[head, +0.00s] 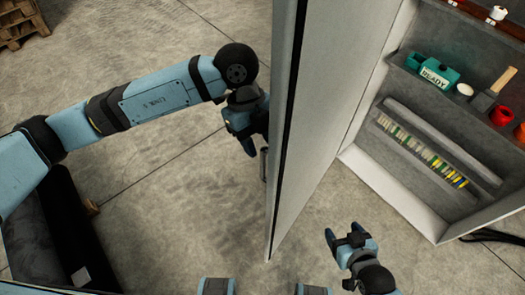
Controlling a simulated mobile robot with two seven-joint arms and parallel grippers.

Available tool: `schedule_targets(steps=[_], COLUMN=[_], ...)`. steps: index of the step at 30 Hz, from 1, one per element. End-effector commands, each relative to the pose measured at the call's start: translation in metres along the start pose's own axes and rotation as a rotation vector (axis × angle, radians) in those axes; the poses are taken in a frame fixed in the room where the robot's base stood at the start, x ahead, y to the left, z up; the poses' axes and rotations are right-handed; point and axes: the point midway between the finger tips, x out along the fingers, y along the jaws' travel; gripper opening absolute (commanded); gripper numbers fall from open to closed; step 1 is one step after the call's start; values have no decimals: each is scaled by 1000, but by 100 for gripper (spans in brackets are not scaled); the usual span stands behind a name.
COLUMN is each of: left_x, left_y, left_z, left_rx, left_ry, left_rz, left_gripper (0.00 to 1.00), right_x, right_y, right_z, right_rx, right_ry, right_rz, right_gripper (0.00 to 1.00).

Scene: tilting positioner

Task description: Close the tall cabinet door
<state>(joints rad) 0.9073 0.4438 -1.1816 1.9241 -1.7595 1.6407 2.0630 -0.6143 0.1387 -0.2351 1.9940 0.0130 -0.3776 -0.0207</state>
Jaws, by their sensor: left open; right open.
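The tall cabinet (407,191) stands at the right, with its shelves and contents in view. Its grey door (337,75) stands open and juts out toward me, seen almost edge-on. A door handle (264,163) shows on the door's left face. My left gripper (251,147) is open, left of the door and close to the handle; I cannot tell whether it touches. My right gripper (335,238) is open and empty, right of the door's near lower end and in front of the cabinet. The door hides part of the floor between the two arms.
The cabinet shelves hold a teal box (432,72), a mallet (490,92), red-orange items (502,117) and a row of small coloured items (420,147). A wooden pallet (20,22) lies at the far left. The concrete floor left of the door is largely clear.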

Motion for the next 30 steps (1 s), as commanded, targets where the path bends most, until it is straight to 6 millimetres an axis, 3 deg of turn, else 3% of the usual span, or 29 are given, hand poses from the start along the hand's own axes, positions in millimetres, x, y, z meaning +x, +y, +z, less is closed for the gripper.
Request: schedule_targets(steps=[6,12,18,25,26,30], left_x=[-52,-85,-98,-99,-99,-99], left_y=[0,1,1,1,1,1], left_z=[0,0,0,-1,-1,-1], left_rx=[2,2,1,1,1,1], left_ry=[-3,-2,-1,0,0,0], left_rz=[-4,-1,0,0,0,1], left_gripper=[40,40,40,40,38,6], right_x=[4,6,6,6,6,6], right_y=[0,0,0,0,0,0], right_z=[6,9,10,9,9,9], right_rx=[0,0,0,0,0,0], right_ry=[0,0,0,0,0,0], right_rz=[0,0,0,0,0,0], right_gripper=[70,70,70,70,70,70])
